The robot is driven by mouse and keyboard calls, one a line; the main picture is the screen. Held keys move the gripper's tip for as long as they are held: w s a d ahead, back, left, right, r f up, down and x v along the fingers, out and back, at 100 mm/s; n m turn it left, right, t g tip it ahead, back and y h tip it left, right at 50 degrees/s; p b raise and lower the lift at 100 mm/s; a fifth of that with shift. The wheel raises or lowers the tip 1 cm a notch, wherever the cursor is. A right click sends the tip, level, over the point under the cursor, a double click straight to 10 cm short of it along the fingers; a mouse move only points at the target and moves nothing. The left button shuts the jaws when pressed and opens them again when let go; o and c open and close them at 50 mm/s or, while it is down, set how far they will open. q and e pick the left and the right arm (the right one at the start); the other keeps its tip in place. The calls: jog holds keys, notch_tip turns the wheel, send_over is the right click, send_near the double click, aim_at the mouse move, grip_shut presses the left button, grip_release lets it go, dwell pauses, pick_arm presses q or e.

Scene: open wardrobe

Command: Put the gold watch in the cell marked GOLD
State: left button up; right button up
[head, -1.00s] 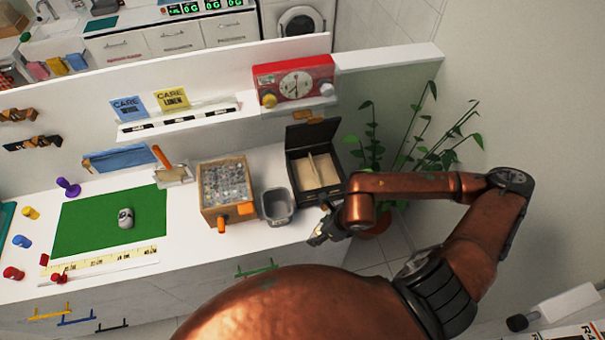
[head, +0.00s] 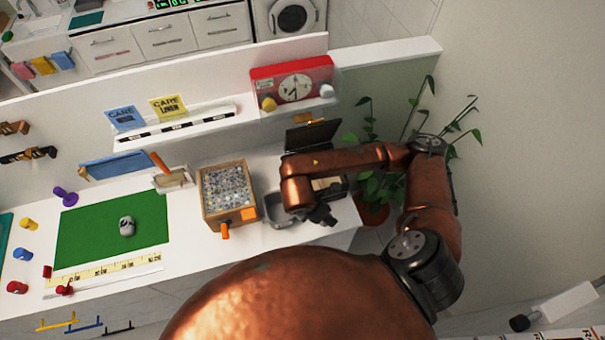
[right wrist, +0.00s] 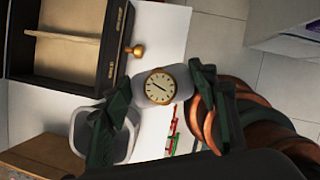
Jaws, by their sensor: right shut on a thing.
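The gold watch (right wrist: 160,87), with a round cream dial and gold rim around a pale grey body, is between the fingers of my right gripper (right wrist: 157,98), which is shut on it. In the head view my right gripper (head: 322,215) hangs in front of the black box, by the grey bin; the watch cannot be made out there. The open black box (head: 318,134) is partly hidden by my arm. In the right wrist view the box (right wrist: 113,45) lies left of the watch, with a divider (right wrist: 62,36) between two tan cells. Its small rim labels are too small to read.
A grey bin (head: 273,207) stands left of the gripper, beside a wooden box of buttons (head: 228,190). A green mat (head: 85,236) holds a white-grey object (head: 127,226). A red clock unit (head: 292,82) sits on the shelf above. A plant (head: 375,190) stands right of the counter.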

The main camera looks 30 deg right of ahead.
jog(key=w+d+p, duration=0.1)
jog(key=w, duration=0.5)
jog(key=w+d+f+p, duration=0.1)
jog(key=w+d, duration=0.1)
jog(key=w, duration=0.4)
jog(key=w+d+p, duration=0.1)
jog(key=w, duration=0.6)
jog(key=shift+d+f, duration=0.35)
notch_tip(320, 180, down, 4)
jog(key=shift+f+p, duration=0.25)
jog(key=shift+p, duration=0.45)
jog(key=shift+w+f+p, duration=0.1)
jog(key=shift+f+p, duration=0.1)
jog(key=shift+p, duration=0.1)
jog(key=shift+f, duration=0.2)
jog(key=o, duration=1)
pick_arm(q)
notch_tip(320, 180, up, 5)
jog(key=shift+s, duration=0.15)
pick_arm(e)
jog(key=shift+r, duration=0.1)
